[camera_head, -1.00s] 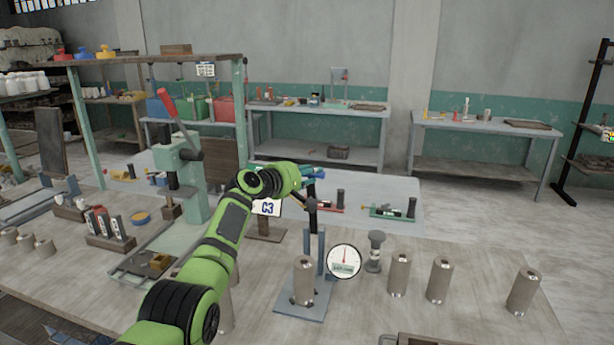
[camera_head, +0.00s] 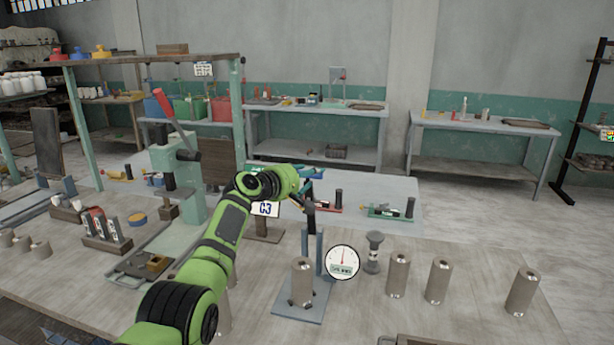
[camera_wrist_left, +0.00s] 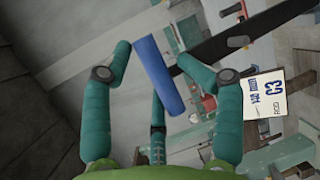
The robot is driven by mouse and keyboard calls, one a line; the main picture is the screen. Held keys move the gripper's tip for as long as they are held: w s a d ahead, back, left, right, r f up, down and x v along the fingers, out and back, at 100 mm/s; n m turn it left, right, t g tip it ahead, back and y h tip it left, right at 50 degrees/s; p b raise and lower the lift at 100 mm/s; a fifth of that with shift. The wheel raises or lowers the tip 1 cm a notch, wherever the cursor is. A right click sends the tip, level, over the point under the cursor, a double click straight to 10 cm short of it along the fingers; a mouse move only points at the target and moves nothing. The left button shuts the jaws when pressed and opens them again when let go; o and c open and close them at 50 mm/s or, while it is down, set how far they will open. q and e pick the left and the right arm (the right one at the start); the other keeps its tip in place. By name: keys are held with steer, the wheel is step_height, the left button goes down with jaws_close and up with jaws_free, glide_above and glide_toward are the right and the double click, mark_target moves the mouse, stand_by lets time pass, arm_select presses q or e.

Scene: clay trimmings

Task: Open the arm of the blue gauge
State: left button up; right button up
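The blue gauge has a blue-grey post (camera_head: 319,250) on a flat base plate (camera_head: 292,309), with a round white dial (camera_head: 343,262) beside the post. A metal cylinder (camera_head: 302,284) stands on the plate. A dark link shows at the top of the post, below my left gripper (camera_head: 314,171). In the left wrist view, a blue cylindrical grip (camera_wrist_left: 160,76) lies between the teal fingers of my left gripper (camera_wrist_left: 154,56). The side fingers are spread, with small gaps to the grip. Contact with the third finger cannot be told. My right gripper is out of view.
A card marked C3 (camera_head: 265,209) stands left of the gauge and close to my left arm. Several metal cylinders (camera_head: 398,275) and a grey stand (camera_head: 374,252) are to the right. A green press (camera_head: 190,185) is at the left. Red (camera_head: 325,206) and green (camera_head: 385,212) devices lie behind.

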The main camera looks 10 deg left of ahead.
arm_select(q)
steer(key=shift+a+f, duration=0.1)
steer(key=shift+f, duration=0.3)
steer(key=shift+s, duration=0.1)
steer(key=shift+v, duration=1.1)
steer(key=r+v, duration=0.1)
steer(key=v, duration=0.8)
steer(key=shift+s, duration=0.25)
steer(key=shift+a, duration=0.1)
